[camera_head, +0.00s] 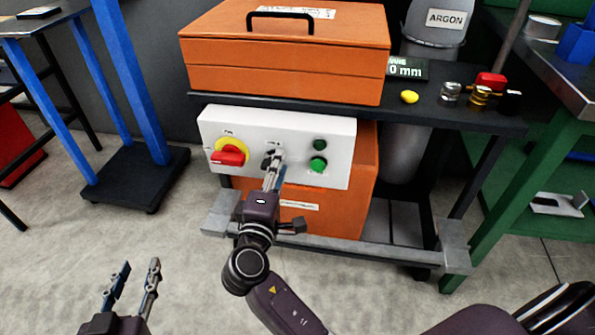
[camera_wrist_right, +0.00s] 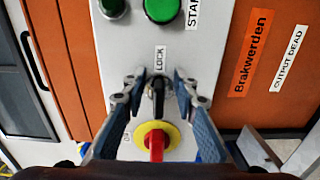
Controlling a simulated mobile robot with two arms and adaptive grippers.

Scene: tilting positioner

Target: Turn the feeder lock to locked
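The feeder lock is a small dark knob (camera_wrist_right: 157,88) on the white control panel (camera_head: 330,130), beside a LOCK label (camera_wrist_right: 160,58) in the right wrist view. My right gripper (camera_wrist_right: 157,92) has its fingertips on either side of the knob, with gaps visible between them and it. In the head view my right gripper (camera_head: 272,162) reaches the panel's middle and mostly covers the knob. The knob's exact turn angle is hard to read. My left gripper (camera_head: 136,268) is open and empty at the lower left, over the floor and away from the panel.
A red handle on a yellow disc (camera_head: 229,151) sits left of the lock. Green buttons (camera_head: 318,164) sit to its right. An orange toolbox (camera_head: 285,60) stands on the shelf above. The floor at the lower left is clear.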

